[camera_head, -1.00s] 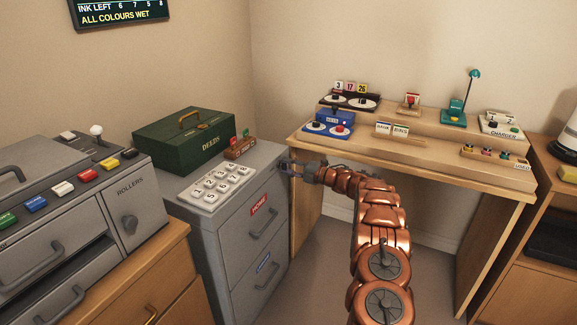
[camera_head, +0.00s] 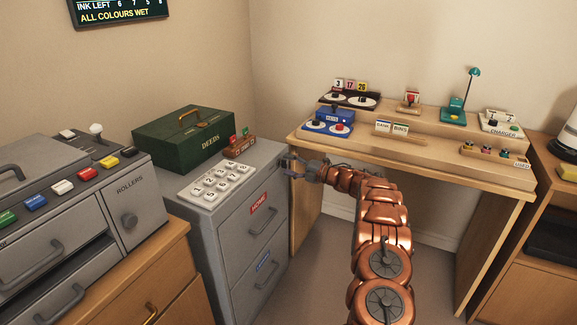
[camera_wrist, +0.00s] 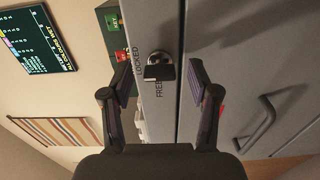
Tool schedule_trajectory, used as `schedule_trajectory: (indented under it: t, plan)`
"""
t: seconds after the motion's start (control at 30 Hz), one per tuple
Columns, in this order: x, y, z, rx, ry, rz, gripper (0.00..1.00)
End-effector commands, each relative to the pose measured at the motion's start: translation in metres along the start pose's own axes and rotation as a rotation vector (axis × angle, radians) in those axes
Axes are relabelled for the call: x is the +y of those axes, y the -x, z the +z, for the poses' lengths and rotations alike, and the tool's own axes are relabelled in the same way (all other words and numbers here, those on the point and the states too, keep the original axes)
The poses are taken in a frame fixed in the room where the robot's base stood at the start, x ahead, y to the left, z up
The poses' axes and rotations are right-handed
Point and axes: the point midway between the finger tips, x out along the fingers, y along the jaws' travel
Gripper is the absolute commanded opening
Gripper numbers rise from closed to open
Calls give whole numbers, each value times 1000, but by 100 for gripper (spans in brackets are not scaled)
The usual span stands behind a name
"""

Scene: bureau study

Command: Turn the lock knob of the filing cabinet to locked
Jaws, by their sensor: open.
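The grey filing cabinet (camera_head: 209,243) stands in the middle of the head view, with a red HOME label on its upper drawer. In the wrist view its lock knob (camera_wrist: 159,66) is a round metal piece with a dark bar handle. The word LOCKED is printed to the left of the knob and FREE below it, as pictured. The bar lies on the side near FREE. My gripper (camera_head: 290,166) is at the cabinet's upper right edge. In the wrist view its open fingers (camera_wrist: 159,83) stand either side of the knob, with no clear contact.
A white keypad (camera_head: 215,184), a green DEEDS box (camera_head: 185,143) and a small brown holder (camera_head: 240,150) sit on the cabinet. A drawer handle (camera_wrist: 262,118) juts out on the right in the wrist view. A wooden desk (camera_head: 430,165) stands behind my arm.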

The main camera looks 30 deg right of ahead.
Motion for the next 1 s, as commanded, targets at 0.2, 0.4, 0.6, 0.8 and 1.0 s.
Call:
schedule_trajectory:
  t: [0.2,0.4,0.6,0.8,1.0]
  plan:
    - [2,38,1,-2,-2,1,60]
    - [1,76,2,-5,-1,1,60]
    - [0,102,0,-1,-2,1,60]
    - [-1,112,0,1,-1,0,60]
    - [0,113,0,0,-1,0,60]
